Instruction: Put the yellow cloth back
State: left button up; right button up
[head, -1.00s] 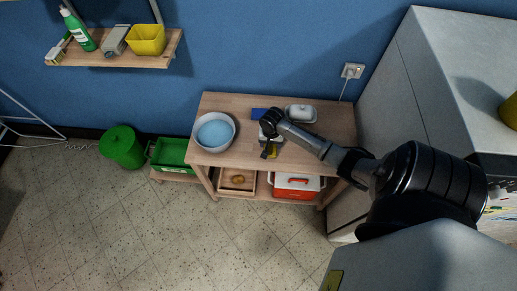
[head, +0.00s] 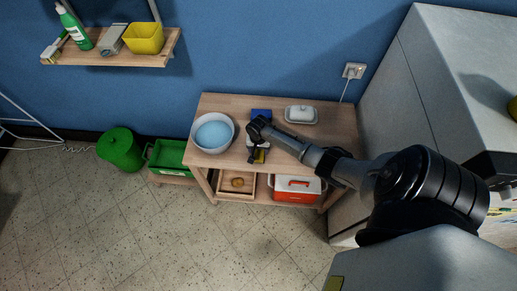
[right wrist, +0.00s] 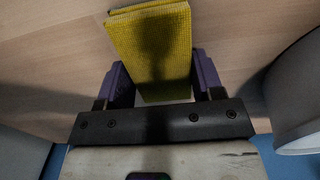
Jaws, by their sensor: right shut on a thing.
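The yellow cloth (right wrist: 150,45) is a folded, textured block in the right wrist view, between the purple fingers of my right gripper (right wrist: 160,82). The gripper is shut on it. In the head view my right gripper (head: 256,150) is over the front part of the wooden table (head: 275,155), just right of the white bowl. Only a small yellow patch of the cloth (head: 260,156) shows there beside the fingers. I cannot tell whether the cloth touches the tabletop. My left gripper is not in view.
The white bowl (head: 196,148) has a light blue inside. A blue item (head: 261,113) and a white lidded dish (head: 300,114) stand behind my gripper. A wooden tray (head: 224,190) and red-white box (head: 297,186) sit below. A wall shelf (head: 90,59) holds a yellow bin (head: 144,38).

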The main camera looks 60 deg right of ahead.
jog(key=o, duration=0.9)
notch_tip(320, 180, up, 10)
jog(key=r+p, duration=0.1)
jog(key=p, duration=0.2)
jog(key=s+a+r+n+t, duration=0.1)
jog(key=s+a+n, duration=0.4)
jog(key=a, duration=0.4)
jog(key=s+a+r+n, duration=0.1)
jog(key=s+a+n, duration=0.45)
jog(key=a, duration=0.35)
jog(key=s+a+r+n+t, duration=0.1)
jog(key=s+a+r, duration=0.1)
jog(key=s, duration=0.1)
jog(key=s+a+r+n, duration=0.2)
jog(key=s+a+r, duration=0.1)
jog(key=s+a+r+n+t, duration=0.1)
jog(key=s+a+r+n, duration=0.1)
jog(key=a+r, duration=0.1)
jog(key=shift+s+a+r+t, duration=0.1)
jog(key=shift+s+r+t, duration=0.2)
jog(key=shift+s, duration=0.1)
